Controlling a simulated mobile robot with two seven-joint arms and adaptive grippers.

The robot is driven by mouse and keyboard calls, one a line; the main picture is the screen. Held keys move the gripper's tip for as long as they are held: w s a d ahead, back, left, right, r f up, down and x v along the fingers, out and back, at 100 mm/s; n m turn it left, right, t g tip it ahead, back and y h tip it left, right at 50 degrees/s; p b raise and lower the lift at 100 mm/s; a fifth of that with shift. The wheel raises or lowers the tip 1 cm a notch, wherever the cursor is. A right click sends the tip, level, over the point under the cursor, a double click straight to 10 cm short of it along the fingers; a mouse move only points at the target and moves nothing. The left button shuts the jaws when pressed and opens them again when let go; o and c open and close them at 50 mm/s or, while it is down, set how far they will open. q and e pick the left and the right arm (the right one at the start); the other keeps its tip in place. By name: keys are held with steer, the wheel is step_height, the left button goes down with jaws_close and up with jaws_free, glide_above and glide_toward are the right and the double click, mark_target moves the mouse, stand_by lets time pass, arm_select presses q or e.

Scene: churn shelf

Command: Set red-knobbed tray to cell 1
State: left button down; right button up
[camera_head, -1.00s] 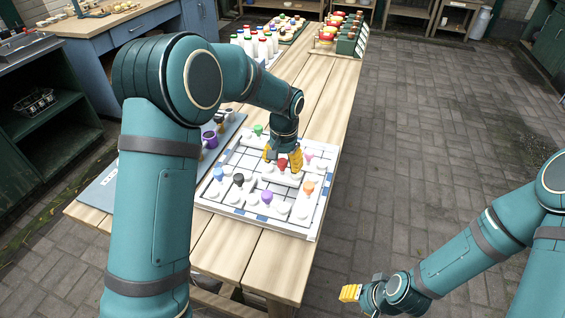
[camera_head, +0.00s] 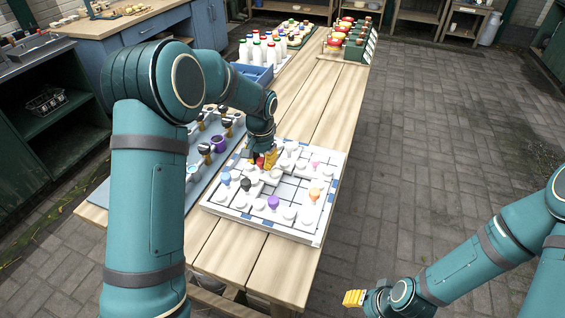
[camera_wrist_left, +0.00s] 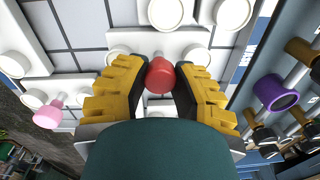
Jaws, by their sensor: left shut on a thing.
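The red-knobbed tray shows mainly by its red knob (camera_head: 260,163), on a white gridded board (camera_head: 240,213). My left gripper (camera_head: 266,160) is shut on this knob, which also shows between the yellow fingers in the left wrist view (camera_wrist_left: 160,76). The tray's white body is partly hidden by the fingers. Trays with blue (camera_head: 225,178), black (camera_head: 246,184), purple (camera_head: 273,202), orange (camera_head: 314,194) and pink (camera_head: 315,164) knobs stand around it. I cannot read any cell numbers. My right gripper (camera_head: 353,298) hangs low beside the table, away from the board; its finger opening is unclear.
The board lies on a wooden table (camera_head: 235,262). A grey-blue panel with several dark-headed tools and a purple cup (camera_head: 218,144) lies left of it. A blue crate (camera_head: 256,74), white bottles (camera_head: 256,50) and a green rack (camera_head: 355,48) stand farther back.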

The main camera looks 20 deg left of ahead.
mark_target(249, 168)
arm_select(q)
steer(key=shift+w+a, duration=0.1)
steer(key=shift+a, duration=1.9)
steer(key=c, duration=0.7)
jaws_free()
steer(key=shift+a, duration=0.15)
steer(key=shift+r, duration=0.1)
steer(key=r, duration=1.1)
steer(key=shift+d+r, duration=0.3)
steer(key=shift+r, duration=0.1)
